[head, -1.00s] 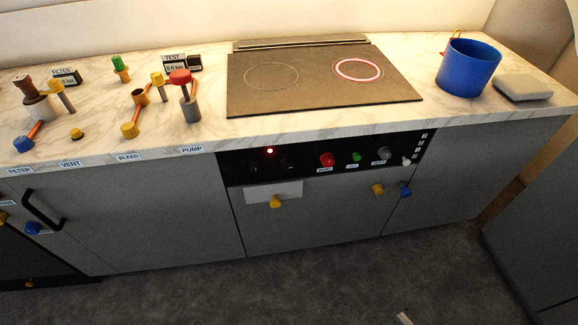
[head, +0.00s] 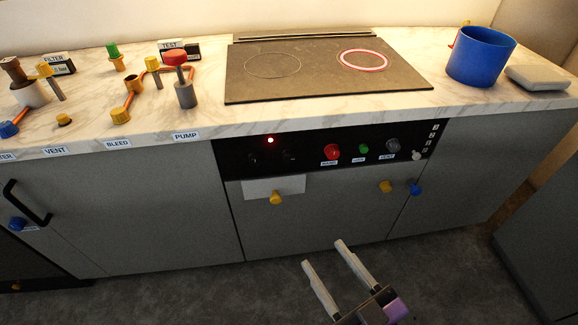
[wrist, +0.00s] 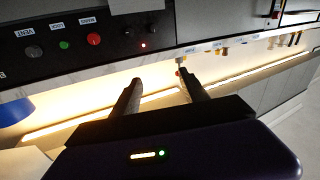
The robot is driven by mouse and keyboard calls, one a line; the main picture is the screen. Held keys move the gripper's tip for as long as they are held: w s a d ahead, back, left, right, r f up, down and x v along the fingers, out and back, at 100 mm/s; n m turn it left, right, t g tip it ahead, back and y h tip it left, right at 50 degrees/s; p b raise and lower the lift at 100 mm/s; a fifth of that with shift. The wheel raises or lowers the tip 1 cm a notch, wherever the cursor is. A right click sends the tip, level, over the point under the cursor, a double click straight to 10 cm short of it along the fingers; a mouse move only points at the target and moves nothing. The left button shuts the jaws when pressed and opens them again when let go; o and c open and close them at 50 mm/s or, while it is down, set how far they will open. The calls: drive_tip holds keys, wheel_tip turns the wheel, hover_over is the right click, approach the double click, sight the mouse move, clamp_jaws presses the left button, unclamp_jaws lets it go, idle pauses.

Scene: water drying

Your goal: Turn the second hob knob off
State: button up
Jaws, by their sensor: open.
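Two dark hob knobs sit on the black panel below the hob. The right-hand one, apparently the second hob knob (head: 289,156), is dark and its pointer angle cannot be read. The first hob knob (head: 253,160) is left of it. A red light (head: 270,140) glows above and between them. In the wrist view, turned upside down, the knob nearer the red mains knob shows dimly (wrist: 127,31). The hob's right ring (head: 362,60) glows red; the left ring is unlit. My gripper (head: 323,253) is open and empty, low in front of the cabinet, apart from the panel.
On the panel's right are a red knob (head: 332,152), a green button (head: 363,149) and a grey vent knob (head: 392,145). Yellow knobs (head: 276,197) (head: 385,186) and a blue one (head: 416,189) stick out below. A blue pot (head: 481,56) stands on the counter. The floor in front is clear.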

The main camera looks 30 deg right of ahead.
drive_tip(key=w+f+b, duration=0.3)
drive_tip(key=w, duration=0.8)
drive_tip(key=m+g+h+b, duration=0.1)
drive_tip(key=m+h+b, duration=0.35)
drive_tip(key=h, duration=0.25)
approach(289, 159)
drive_tip(key=p+x, duration=0.1)
drive_tip(key=x, duration=0.2)
drive_tip(key=shift+m, duration=0.45)
drive_tip(key=x, duration=0.8)
clamp_jaws()
